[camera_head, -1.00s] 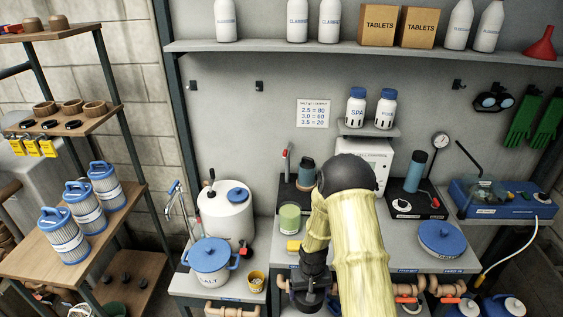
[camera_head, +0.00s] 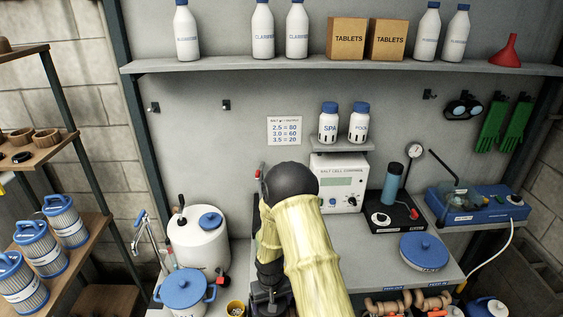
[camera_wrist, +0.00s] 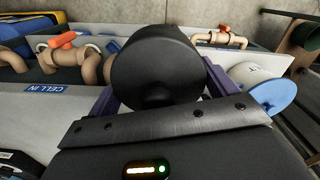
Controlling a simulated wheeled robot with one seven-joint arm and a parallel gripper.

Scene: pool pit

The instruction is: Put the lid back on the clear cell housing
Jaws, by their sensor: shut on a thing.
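My gripper (camera_wrist: 157,92) has its dark purple fingers on both sides of a black, smooth, round piece (camera_wrist: 155,62) and is shut on it. I cannot tell for sure whether this piece is the lid. In the head view my gripper (camera_head: 268,296) is low at the front of the bench, mostly behind my arm, and the held piece cannot be made out. I cannot pick out the clear cell housing in either view.
Pipes with orange valves (camera_head: 400,303) run along the bench's front edge; they also show in the wrist view (camera_wrist: 75,55). A blue-lidded salt pot (camera_head: 184,290) and white tank (camera_head: 198,240) stand left. A control box (camera_head: 338,182) stands behind. The bench right of my arm has bare room.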

